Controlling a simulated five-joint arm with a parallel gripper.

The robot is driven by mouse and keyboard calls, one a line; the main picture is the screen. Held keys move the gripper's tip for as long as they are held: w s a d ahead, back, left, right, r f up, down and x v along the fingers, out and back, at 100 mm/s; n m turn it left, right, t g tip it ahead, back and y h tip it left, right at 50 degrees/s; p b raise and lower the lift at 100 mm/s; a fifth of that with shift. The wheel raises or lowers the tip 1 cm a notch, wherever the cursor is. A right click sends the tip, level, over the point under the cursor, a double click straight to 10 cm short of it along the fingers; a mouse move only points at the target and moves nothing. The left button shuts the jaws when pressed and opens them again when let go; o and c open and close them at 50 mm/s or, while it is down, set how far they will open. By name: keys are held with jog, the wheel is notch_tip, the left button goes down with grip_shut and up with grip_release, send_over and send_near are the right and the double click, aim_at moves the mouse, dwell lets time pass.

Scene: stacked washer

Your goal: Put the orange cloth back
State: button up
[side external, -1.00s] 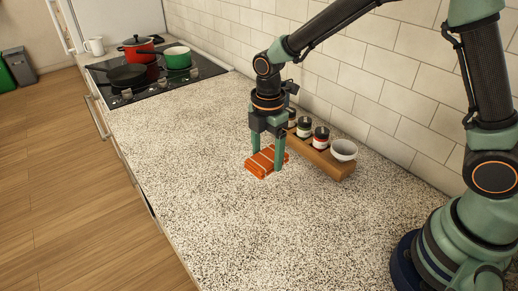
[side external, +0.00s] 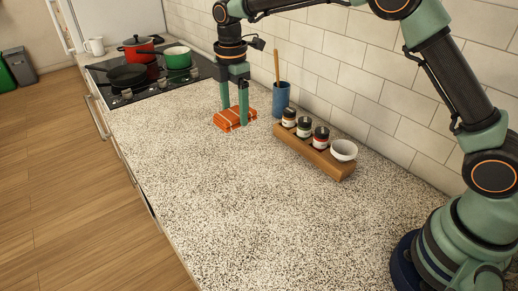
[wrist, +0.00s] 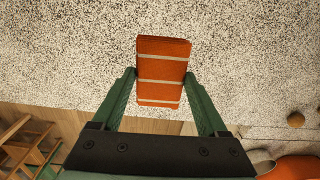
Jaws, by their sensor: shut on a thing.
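The orange cloth (side external: 229,119) is a folded block with pale stripes, at the far part of the speckled counter, between the stove and the wooden rack. My gripper (side external: 234,125) points down with its two green fingers at the cloth. In the wrist view my gripper (wrist: 158,88) has one finger on each side of the orange cloth (wrist: 163,62) and is shut on it. The cloth is at or just above the counter; I cannot tell whether it touches.
A blue cup (side external: 281,97) with a wooden utensil is right of the cloth. The stove (side external: 150,88) holds pots and a pan. The near counter (side external: 240,220) is clear.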

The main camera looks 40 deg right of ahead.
aim_at(232, 159)
jog(key=w+r, duration=0.3)
jog(key=shift+d+r, duration=0.1)
jog(key=shift+r, duration=0.05)
jog(key=f, duration=1.8)
jog(key=shift+w+f, duration=0.2)
jog(key=shift+w, duration=0.2)
jog(key=shift+f, duration=0.15)
jog(key=o, duration=1.2)
